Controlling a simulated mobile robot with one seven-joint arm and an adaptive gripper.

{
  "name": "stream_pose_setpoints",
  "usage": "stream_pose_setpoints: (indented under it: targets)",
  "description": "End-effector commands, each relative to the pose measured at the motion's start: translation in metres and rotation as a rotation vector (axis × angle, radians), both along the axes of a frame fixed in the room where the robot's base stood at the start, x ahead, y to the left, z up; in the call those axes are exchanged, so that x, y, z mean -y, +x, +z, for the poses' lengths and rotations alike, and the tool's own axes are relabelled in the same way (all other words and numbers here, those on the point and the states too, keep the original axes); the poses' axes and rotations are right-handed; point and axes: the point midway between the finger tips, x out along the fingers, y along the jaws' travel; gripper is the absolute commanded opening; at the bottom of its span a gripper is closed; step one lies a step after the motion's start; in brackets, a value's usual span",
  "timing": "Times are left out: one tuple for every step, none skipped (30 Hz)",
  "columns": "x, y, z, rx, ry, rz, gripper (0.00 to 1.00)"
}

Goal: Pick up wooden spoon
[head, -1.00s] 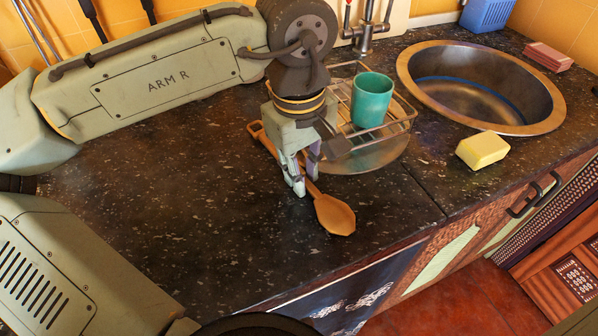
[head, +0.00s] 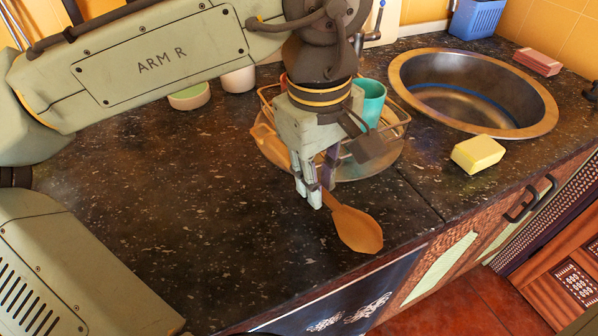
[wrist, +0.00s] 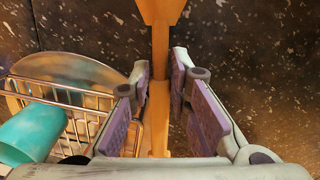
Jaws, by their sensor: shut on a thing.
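The wooden spoon (head: 358,231) has its bowl toward the counter's front edge in the head view. Its handle runs back behind my gripper (head: 314,192), which points down and is shut on the handle. In the wrist view, the spoon handle (wrist: 160,105) passes between the two purple-padded fingers (wrist: 160,70), with the start of the bowl at the top edge. The spoon looks raised a little off the counter, but the gap is hard to judge. Part of the handle is hidden by the gripper in the head view.
A wire rack (head: 404,128) with a teal cup (head: 373,98) stands just behind my gripper. A sink (head: 540,105), a yellow sponge (head: 477,153) and a pink block (head: 537,61) are to the right. The dark counter (head: 170,190) is clear at left.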

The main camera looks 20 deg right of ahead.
Motion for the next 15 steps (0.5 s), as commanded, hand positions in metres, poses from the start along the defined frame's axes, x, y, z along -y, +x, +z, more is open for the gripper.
stream_pose_setpoints:
  targets:
    - [0.003,-0.011,-0.001,0.003,0.002,-0.004,0.0]
    - [0.005,-0.016,-0.001,0.004,0.001,-0.005,0.0]
    - [0.008,-0.024,0.0,0.003,0.002,-0.005,0.0]
    - [0.009,-0.03,0.001,0.005,0.002,-0.005,0.0]
    - [0.011,-0.036,0.001,0.003,0.003,-0.005,0.0]
    - [0.013,-0.043,0.002,0.004,0.002,-0.003,0.0]
    - [0.015,-0.049,0.003,0.004,0.001,-0.004,0.0]
    - [0.017,-0.054,0.003,0.003,0.001,-0.004,0.0]
    - [0.019,-0.061,0.004,0.003,0.002,-0.004,0.0]
    - [0.02,-0.065,0.005,0.003,0.002,-0.003,0.0]
    - [0.022,-0.07,0.005,0.003,0.001,-0.003,0.0]
    - [0.024,-0.076,0.006,0.003,0.001,-0.003,0.0]
    - [0.025,-0.08,0.006,0.002,0.001,-0.003,0.0]
    - [0.026,-0.084,0.007,0.002,0.001,-0.004,0.0]
    - [0.027,-0.088,0.007,0.002,0.0,-0.003,0.0]
